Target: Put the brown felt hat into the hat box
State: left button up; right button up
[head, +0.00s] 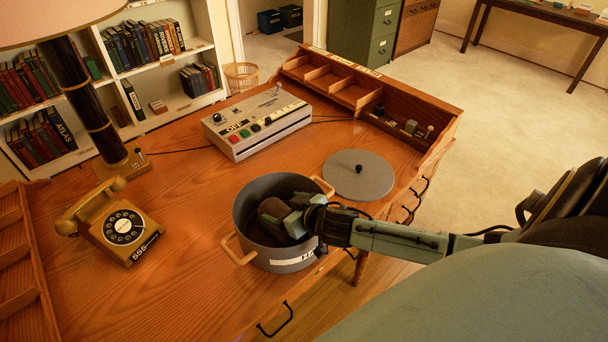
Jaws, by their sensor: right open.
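The hat box (246,228) is a round dark grey tub with two wooden side handles and a partly hidden white label. It stands open on the wooden desk near the front edge. A brown shape (271,210), apparently the felt hat, is inside the box, partly hidden by my right gripper. My right gripper (284,216) reaches in over the right rim and is open at the brown shape. I cannot tell if it touches it. The round grey lid (359,175) with a black knob lies on the desk behind and right of the box. My left gripper is out of view.
A yellow rotary phone (122,228) and a lamp (95,120) stand at the left. A button console (256,122) sits at the back, beside a wooden compartment organizer (345,92). Bare desk lies between phone and box.

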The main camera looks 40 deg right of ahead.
jog(key=v, duration=0.9)
jog(key=shift+s+r+p, duration=0.2)
jog(key=shift+s+p, duration=0.05)
jog(key=shift+p, duration=0.1)
jog(key=shift+d, duration=0.1)
